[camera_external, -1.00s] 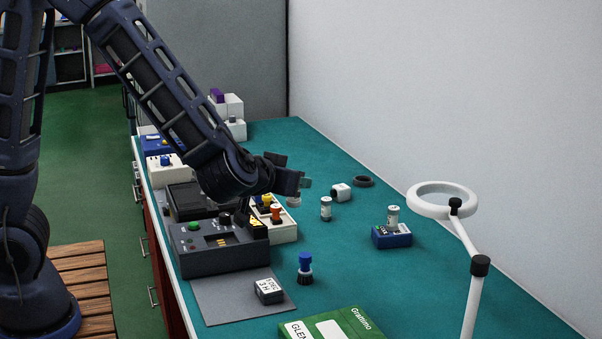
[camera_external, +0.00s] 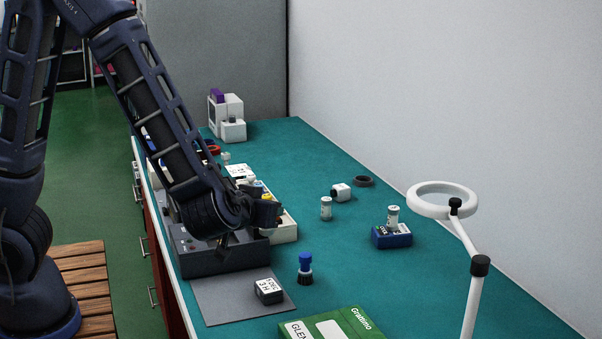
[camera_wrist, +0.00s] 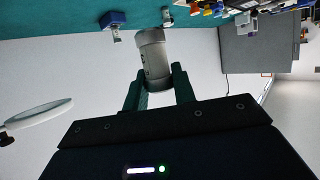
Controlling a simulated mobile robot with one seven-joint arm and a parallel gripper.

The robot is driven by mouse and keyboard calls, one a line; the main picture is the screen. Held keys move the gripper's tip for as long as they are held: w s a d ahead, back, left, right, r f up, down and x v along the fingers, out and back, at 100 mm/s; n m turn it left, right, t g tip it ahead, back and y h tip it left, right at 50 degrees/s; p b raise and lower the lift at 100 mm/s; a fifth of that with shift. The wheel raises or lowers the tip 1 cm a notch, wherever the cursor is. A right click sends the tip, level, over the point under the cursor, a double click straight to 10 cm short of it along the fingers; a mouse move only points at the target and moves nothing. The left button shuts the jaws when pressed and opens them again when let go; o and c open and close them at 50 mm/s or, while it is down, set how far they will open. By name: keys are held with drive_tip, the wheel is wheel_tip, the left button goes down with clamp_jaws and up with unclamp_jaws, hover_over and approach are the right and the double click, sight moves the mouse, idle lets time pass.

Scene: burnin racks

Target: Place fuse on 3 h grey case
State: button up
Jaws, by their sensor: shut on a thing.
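My gripper (camera_wrist: 158,82) is shut on a fuse (camera_wrist: 153,52), a pale grey-white cylinder with dark marking, held between two dark green fingers in the wrist view. In the external view my gripper (camera_external: 264,213) is low over the grey case (camera_external: 222,260) and the cream box; the fuse cannot be made out there. The grey case is partly covered by my arm. A small dark block (camera_external: 268,297) with a white label reading "3 H" lies on the grey mat (camera_external: 222,300) in front of the case.
A cream box (camera_external: 287,232) stands behind my gripper. A green box (camera_external: 350,325) lies at the front. The bench's middle is fairly clear.

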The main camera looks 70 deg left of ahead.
drive_tip(key=shift+f, duration=6.15)
drive_tip(key=o, duration=1)
